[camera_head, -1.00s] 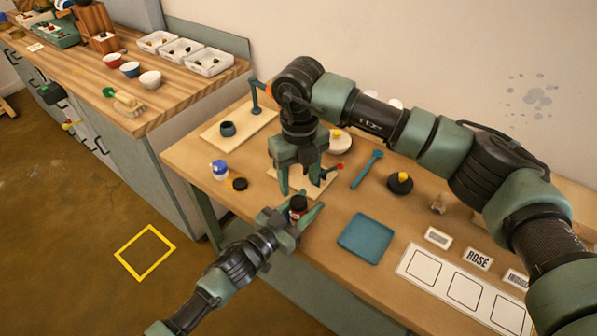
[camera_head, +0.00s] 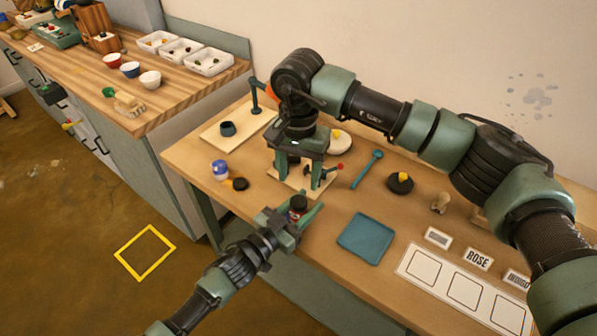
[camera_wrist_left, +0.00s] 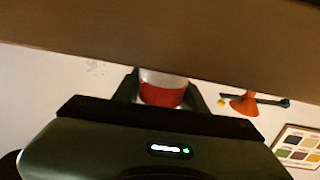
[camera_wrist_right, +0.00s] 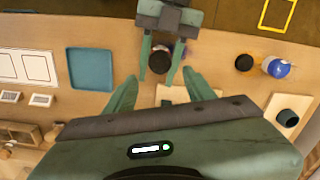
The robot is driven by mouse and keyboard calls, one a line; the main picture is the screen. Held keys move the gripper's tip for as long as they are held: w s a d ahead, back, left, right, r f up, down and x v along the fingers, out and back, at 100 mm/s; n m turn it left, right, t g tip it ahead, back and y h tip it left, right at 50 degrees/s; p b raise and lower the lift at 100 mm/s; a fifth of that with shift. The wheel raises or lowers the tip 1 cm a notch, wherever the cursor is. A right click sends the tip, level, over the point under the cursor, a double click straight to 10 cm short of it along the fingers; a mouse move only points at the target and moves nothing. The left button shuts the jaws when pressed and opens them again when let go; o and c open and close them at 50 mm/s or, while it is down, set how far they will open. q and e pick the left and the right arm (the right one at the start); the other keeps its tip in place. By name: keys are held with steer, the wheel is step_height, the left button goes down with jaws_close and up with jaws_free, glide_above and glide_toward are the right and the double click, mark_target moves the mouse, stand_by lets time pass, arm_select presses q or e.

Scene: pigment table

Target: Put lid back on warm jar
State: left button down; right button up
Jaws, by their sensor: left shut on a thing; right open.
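My left gripper (camera_head: 300,218) is shut on a small jar with red contents (camera_wrist_left: 162,90), held at the near edge of the table. A dark round lid (camera_head: 299,202) appears to sit on the jar's top; it also shows in the right wrist view (camera_wrist_right: 160,62). Whether it is fully seated I cannot tell. My right gripper (camera_head: 299,175) is open and empty, above the table just behind the jar. A second black lid (camera_head: 240,184) lies on the table beside a blue and white jar (camera_head: 219,170).
A blue tray (camera_head: 365,238) lies right of the jar. A blue spoon-like tool (camera_head: 367,169) and a dark round object with a yellow knob (camera_head: 400,182) lie behind it. A pale board (camera_head: 290,185) is under my right gripper. Label cards (camera_head: 478,259) stand at the right.

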mark_target(299, 201)
steer(key=n, duration=0.5)
steer(key=shift+r+n, duration=0.15)
steer(key=shift+n, duration=0.25)
steer(key=shift+f, duration=4.05)
